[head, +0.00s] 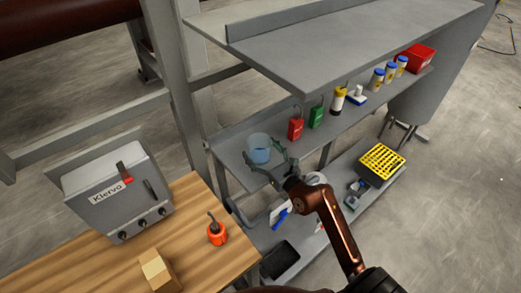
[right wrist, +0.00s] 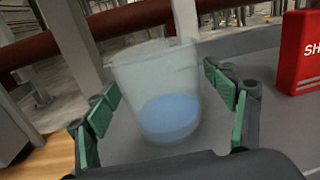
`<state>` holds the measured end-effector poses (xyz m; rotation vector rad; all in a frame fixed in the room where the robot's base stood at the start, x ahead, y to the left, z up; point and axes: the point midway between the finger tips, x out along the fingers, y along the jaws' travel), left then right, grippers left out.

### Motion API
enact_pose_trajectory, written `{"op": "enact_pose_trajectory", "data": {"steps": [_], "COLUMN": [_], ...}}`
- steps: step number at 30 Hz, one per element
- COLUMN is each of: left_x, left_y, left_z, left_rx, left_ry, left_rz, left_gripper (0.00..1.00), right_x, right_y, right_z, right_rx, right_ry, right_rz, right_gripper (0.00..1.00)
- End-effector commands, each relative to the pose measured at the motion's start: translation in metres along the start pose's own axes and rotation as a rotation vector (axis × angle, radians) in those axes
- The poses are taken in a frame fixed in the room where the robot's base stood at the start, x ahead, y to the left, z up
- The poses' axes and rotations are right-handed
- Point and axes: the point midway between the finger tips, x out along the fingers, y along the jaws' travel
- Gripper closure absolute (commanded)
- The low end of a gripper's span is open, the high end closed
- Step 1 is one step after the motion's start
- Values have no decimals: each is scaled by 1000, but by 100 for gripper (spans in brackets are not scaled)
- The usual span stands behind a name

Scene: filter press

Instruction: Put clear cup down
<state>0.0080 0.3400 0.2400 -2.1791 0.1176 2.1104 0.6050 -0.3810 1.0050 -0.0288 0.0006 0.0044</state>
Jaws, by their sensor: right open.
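The clear cup (head: 259,148) stands upright at the left end of the grey middle shelf (head: 232,150), with some blue at its bottom. In the right wrist view the clear cup (right wrist: 158,90) is between the green-padded fingers, with gaps on both sides. My right gripper (head: 268,162) is open around the cup; in the right wrist view the right gripper (right wrist: 165,115) has its fingers spread to the left and right of it. My left gripper is not in view.
A red bottle (head: 295,129) and a green bottle (head: 317,117) stand to the right of the cup on the same shelf. An upper shelf (head: 330,40) overhangs. A wooden table (head: 190,215) with a grey control box (head: 120,190) and an orange object (head: 217,233) is at left.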

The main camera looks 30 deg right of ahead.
Motion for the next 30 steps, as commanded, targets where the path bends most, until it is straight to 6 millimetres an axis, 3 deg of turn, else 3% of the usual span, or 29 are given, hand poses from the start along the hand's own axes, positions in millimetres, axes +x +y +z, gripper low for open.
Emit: {"op": "enact_pose_trajectory", "data": {"steps": [5, 12, 18, 30], "left_x": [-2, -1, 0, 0], "left_y": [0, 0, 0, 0], "left_z": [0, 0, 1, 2], "left_rx": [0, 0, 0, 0], "left_ry": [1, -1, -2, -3], "left_rz": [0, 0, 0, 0], "left_gripper": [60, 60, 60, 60], "right_x": [-26, -78, -108, -120], "right_y": [-1, -1, -1, 0], "right_z": [-1, -2, -2, 0], "right_rx": [0, -1, -2, -1], "right_ry": [2, 4, 3, -1], "right_rz": [-2, -2, -2, -1], "right_gripper": [23, 23, 23, 23]}}
